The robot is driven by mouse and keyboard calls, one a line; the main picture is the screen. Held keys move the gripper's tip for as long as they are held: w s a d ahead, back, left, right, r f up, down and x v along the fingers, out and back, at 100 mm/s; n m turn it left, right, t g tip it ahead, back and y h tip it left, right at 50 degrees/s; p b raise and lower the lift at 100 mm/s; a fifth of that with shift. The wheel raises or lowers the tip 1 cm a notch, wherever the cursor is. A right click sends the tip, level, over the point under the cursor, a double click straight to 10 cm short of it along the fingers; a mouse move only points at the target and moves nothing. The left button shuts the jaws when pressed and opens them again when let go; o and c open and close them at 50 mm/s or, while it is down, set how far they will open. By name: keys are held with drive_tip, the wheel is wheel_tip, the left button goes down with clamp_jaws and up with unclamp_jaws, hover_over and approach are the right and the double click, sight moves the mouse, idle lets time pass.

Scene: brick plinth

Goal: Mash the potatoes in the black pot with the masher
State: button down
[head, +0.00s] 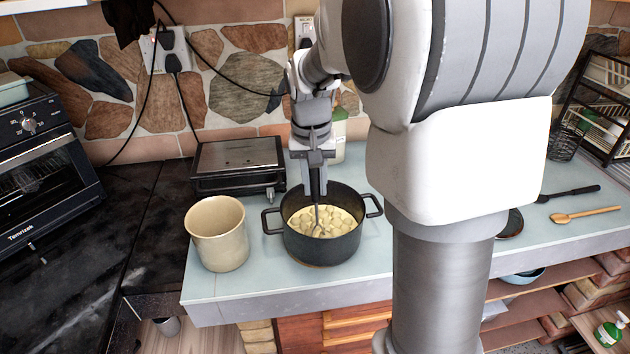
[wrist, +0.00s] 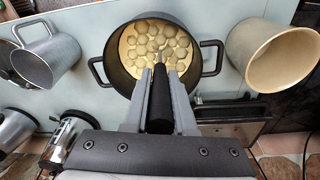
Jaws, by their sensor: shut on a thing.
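The black pot (head: 320,249) stands on the light counter with a handle on each side. Pale potato pieces (head: 330,217) fill it; they keep rounded, lumpy shapes in the wrist view (wrist: 148,38). My gripper (head: 315,190) is above the pot, pointing down, shut on the black handle of the masher (head: 317,213). The masher's metal lower part reaches down into the potatoes. In the wrist view the masher handle (wrist: 160,105) lies between the two grey fingers, and its head is mostly hidden.
A beige crock (head: 217,234) stands just left of the pot. A black grill (head: 238,165) is behind it. A black oven (head: 45,155) is at far left. A wooden spoon (head: 585,214) lies at right. In the wrist view, a grey metal mug (wrist: 47,55) stands left of the pot.

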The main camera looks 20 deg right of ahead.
drive_tip(key=shift+r, duration=0.1)
wheel_tip(320, 180, up, 5)
drive_tip(key=p, duration=0.4)
idle(0.4)
drive_tip(key=w+d+f+b, duration=0.1)
drive_tip(key=d+f+b, duration=0.1)
drive_tip(key=d+f, duration=0.3)
drive_tip(key=shift+w, duration=0.35)
idle(0.8)
